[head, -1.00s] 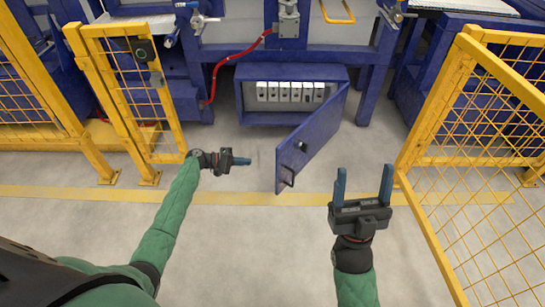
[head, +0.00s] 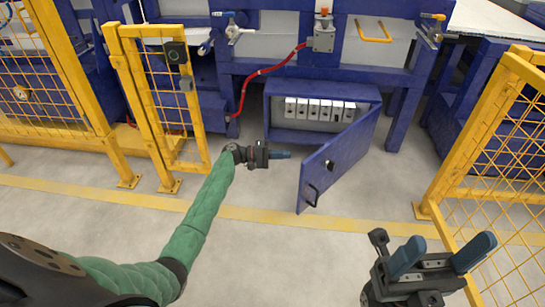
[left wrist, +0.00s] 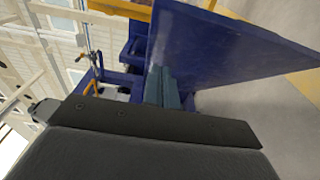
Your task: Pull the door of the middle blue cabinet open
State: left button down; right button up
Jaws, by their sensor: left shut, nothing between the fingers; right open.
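The middle blue cabinet (head: 278,134) stands low under the blue machine, with a row of white switches (head: 318,110) showing inside. Its door (head: 338,160) is swung wide open on its right side, with a dark handle (head: 312,195) on the face turned to me. My left gripper (head: 289,155) is shut and empty, left of the door and in front of the opening, apart from the door in the head view. In the left wrist view the blue door (left wrist: 230,45) fills the upper right beyond the left fingers (left wrist: 160,88). My right gripper (head: 444,255) is open and empty at lower right.
Yellow mesh fences stand at the left (head: 165,105) and right (head: 500,150). A red hose (head: 262,75) runs along the machine above the cabinet. The grey floor (head: 290,255) in front is clear, with a yellow line across it.

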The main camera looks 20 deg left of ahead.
pick_arm(q)
jog(key=d, duration=0.6)
jog(key=shift+s+d+b, duration=0.15)
jog(key=shift+s+b, duration=0.05)
jog(key=shift+b, duration=0.1)
